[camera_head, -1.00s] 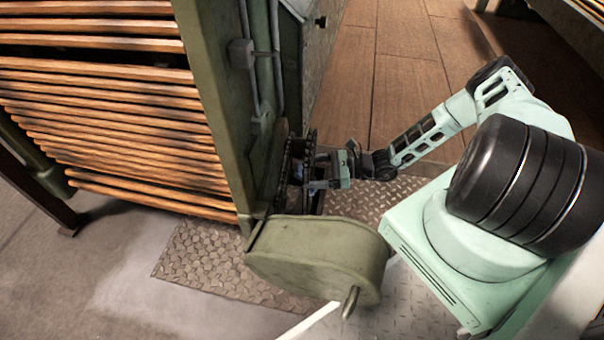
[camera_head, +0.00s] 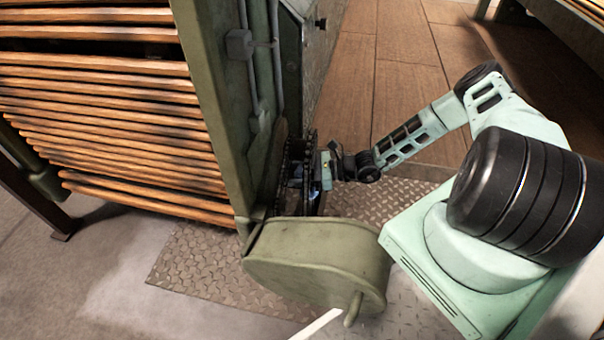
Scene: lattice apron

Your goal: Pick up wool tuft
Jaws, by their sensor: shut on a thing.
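My gripper (camera_head: 318,172) is at the dark chain and sprocket (camera_head: 296,165) on the side of the green machine frame. Its fingers reach in among the chain parts and are partly hidden. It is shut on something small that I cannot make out. I cannot pick out the wool tuft anywhere in the view.
A green rounded cover with a handle (camera_head: 315,262) stands just below my gripper. The green machine post (camera_head: 215,100) and the wooden slats (camera_head: 110,120) are to the left. Tread plate (camera_head: 195,265) covers part of the floor. Brown floor tiles (camera_head: 400,90) lie open behind my arm.

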